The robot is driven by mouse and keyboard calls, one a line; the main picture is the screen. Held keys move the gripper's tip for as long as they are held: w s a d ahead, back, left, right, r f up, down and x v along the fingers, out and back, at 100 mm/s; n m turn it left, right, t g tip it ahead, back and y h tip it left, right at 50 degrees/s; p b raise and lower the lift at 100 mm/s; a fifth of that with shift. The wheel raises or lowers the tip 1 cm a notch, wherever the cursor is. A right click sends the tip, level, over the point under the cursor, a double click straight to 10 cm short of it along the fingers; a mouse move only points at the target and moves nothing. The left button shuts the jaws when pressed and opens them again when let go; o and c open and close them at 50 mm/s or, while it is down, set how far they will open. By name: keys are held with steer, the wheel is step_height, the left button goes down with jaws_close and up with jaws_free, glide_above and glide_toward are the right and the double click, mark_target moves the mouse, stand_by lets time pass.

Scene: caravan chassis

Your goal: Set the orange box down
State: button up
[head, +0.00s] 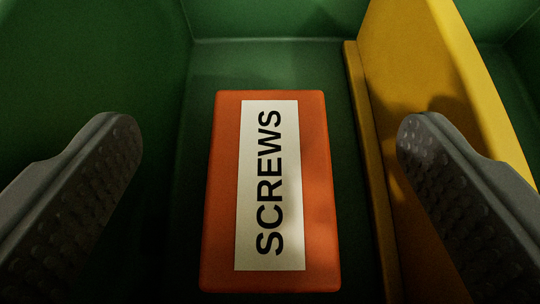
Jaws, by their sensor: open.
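The orange box (222,190) lies flat on the floor of a green compartment in the head view. A white label reading SCREWS runs along its top. My gripper (270,140) is open, with one dark grey studded finger on each side of the box. Both fingers are apart from the box, with wide gaps. The right finger shows in front of a yellow divider. The box's underside is hidden.
The green container (100,60) has a tall wall to the left and one at the back. The yellow divider (415,60) stands close to the right of the box. Free floor shows behind the box and a narrow strip on its left.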

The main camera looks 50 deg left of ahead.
steer(key=shift+r, duration=0.3)
steer(key=p+v, duration=0.1)
steer(key=v, duration=0.2)
steer(key=p+v, duration=0.1)
steer(key=v, duration=0.3)
steer(key=p+v, duration=0.1)
steer(key=v, duration=0.3)
steer(key=shift+r, duration=0.45)
steer(key=shift+s+d, duration=0.25)
steer(key=shift+d, duration=0.1)
